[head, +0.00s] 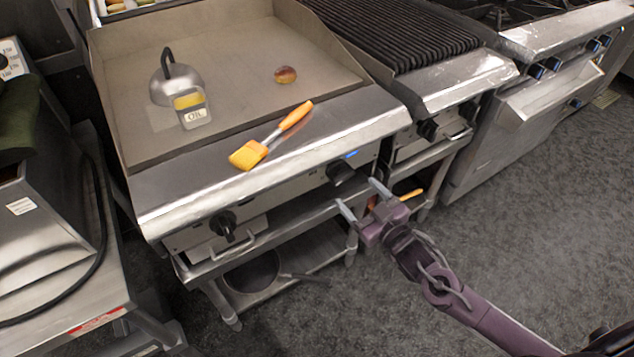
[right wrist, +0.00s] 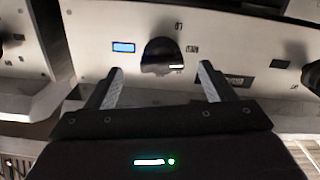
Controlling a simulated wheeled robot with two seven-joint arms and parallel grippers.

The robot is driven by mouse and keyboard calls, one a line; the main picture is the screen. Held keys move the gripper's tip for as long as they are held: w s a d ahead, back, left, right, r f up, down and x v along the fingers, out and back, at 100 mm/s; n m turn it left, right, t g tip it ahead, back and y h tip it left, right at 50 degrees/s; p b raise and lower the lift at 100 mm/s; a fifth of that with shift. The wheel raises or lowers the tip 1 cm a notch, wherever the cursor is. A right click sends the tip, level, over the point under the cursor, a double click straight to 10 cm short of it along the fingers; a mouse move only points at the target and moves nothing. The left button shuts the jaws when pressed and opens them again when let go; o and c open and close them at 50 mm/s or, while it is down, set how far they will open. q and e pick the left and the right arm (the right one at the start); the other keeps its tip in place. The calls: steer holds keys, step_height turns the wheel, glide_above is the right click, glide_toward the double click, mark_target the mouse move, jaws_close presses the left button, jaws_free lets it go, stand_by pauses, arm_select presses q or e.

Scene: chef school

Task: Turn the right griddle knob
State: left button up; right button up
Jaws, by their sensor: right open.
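The right griddle knob (head: 340,172) is a black knob on the griddle's steel front panel, beside a small lit blue display. In the right wrist view the knob (right wrist: 161,55) shows between and just beyond my two fingertips, with the blue display (right wrist: 123,47) to its left. My right gripper (head: 361,197) is open and empty in front of the knob, a little below and to the right of it in the head view. In the right wrist view its fingers (right wrist: 160,72) are spread on either side of the knob; I cannot tell if they touch it. My left gripper is not in view.
Another black knob (head: 223,224) is at left. A pan (head: 250,272) sits on the lower shelf.

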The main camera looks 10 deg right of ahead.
mark_target(345, 179)
steer(key=shift+w+a+r, duration=0.2)
steer(key=shift+a+r, duration=0.15)
steer(key=shift+r, duration=0.1)
steer(key=shift+w+r, duration=0.1)
steer(key=shift+w, duration=0.25)
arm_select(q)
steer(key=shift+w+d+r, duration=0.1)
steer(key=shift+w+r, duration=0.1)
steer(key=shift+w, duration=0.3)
arm_select(e)
steer(key=x, duration=0.6)
steer(key=shift+w+a, duration=0.1)
steer(key=shift+w, duration=0.15)
steer(key=shift+c, duration=0.5)
steer(key=c, duration=0.9)
